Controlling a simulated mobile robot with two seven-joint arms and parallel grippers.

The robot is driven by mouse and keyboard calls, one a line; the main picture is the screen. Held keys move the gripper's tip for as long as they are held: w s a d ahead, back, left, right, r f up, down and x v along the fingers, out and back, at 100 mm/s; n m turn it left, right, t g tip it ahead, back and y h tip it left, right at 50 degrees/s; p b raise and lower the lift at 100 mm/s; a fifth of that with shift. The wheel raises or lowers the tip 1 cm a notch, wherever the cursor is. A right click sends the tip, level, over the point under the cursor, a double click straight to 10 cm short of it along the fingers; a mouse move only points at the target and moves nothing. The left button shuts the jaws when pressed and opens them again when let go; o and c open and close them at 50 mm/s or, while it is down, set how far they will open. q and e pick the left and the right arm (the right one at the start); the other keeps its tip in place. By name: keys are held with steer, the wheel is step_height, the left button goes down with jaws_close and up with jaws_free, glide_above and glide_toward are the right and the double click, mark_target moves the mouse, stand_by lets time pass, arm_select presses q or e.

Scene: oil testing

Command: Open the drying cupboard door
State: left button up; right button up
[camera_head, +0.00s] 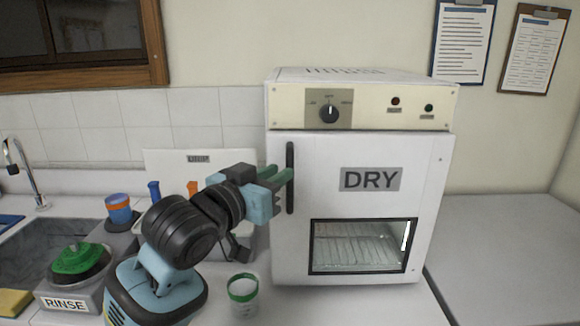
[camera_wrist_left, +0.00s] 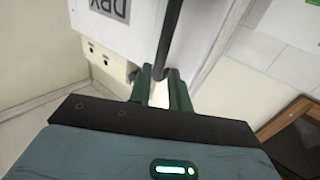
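The white drying cupboard (camera_head: 362,100) stands on the counter with its door (camera_head: 345,240) closed. The door has a DRY label (camera_head: 370,179), a small window with a wire rack behind it, and a dark vertical handle (camera_head: 290,178) on its left edge. My left gripper (camera_head: 281,177) is at the handle's mid-height, with its green fingers pointing at it. In the left wrist view the fingers (camera_wrist_left: 160,88) are apart, and the dark handle (camera_wrist_left: 168,40) lines up with the gap between their tips. Whether they touch it is not clear. My right gripper is not in view.
A green-rimmed glass beaker (camera_head: 243,292) stands on the counter in front of the cupboard, to the left. A RINSE box (camera_head: 68,298), a sink and a yellow sponge (camera_head: 14,302) are at the left. The counter (camera_head: 500,240) to the right is clear.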

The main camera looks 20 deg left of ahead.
arm_select(q)
steer(key=shift+x, duration=2.5)
jaws_close()
